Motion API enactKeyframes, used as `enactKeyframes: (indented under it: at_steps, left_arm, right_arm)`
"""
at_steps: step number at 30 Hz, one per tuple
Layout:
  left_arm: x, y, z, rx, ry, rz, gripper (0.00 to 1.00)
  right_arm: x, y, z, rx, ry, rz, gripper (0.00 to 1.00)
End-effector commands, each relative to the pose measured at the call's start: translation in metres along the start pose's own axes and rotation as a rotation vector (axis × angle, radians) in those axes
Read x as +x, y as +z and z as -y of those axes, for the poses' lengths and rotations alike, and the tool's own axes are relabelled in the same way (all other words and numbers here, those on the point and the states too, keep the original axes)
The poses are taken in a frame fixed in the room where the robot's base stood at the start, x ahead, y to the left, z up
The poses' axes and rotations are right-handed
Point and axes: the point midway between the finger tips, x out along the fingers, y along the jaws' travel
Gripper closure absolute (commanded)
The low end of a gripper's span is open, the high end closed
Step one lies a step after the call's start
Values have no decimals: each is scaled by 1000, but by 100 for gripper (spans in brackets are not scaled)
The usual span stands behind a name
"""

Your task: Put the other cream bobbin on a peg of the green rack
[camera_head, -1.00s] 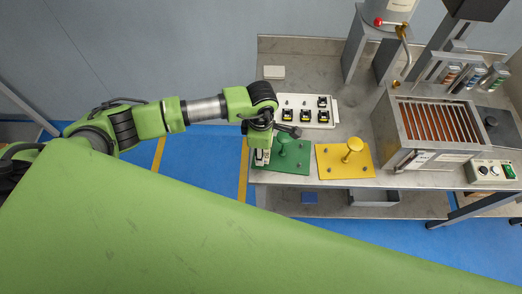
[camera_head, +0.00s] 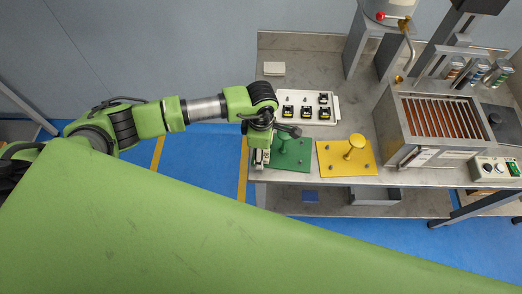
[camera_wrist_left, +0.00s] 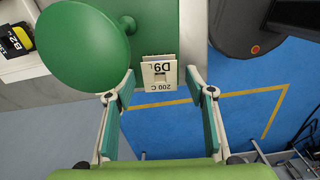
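A green plate (camera_head: 297,164) with a round-topped green post (camera_head: 284,143) lies at the left front of the bench. I see no other green stand that could be the rack. The post's large green disc (camera_wrist_left: 82,46) fills the upper left of the left wrist view. My left gripper (camera_head: 262,157) is at the plate's left edge. I cannot make out any cream bobbin. My right gripper is out of view.
A yellow plate (camera_head: 335,168) with a yellow post stands right of the green one. Behind is a white tray (camera_head: 290,122) with several black, yellow-labelled parts. A slatted metal box (camera_head: 397,150) and a control box (camera_head: 490,179) stand at right. Blue floor lies left of the bench.

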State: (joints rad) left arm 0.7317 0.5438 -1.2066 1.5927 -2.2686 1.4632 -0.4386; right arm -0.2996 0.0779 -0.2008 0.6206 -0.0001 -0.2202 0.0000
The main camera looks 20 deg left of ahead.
Motion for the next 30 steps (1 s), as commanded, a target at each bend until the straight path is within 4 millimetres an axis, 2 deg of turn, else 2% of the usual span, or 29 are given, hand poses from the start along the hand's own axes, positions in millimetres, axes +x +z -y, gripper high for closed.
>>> enactKeyframes:
  at_steps: [5, 8, 21, 25, 30]
  left_arm:
    - [-2, 0, 0, 0, 0, 0, 50]
    - [-10, 0, -1, 0, 2, 2, 50]
    - [-98, 0, -1, 1, 4, 1, 50]
    - [-113, 0, -1, 0, 2, 0, 50]
    - [-120, 0, 0, 0, -1, 0, 50]
  right_arm:
    - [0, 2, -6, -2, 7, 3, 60]
    - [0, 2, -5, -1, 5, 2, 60]
    - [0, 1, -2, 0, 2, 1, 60]
    - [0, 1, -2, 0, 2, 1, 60]
    - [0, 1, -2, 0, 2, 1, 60]
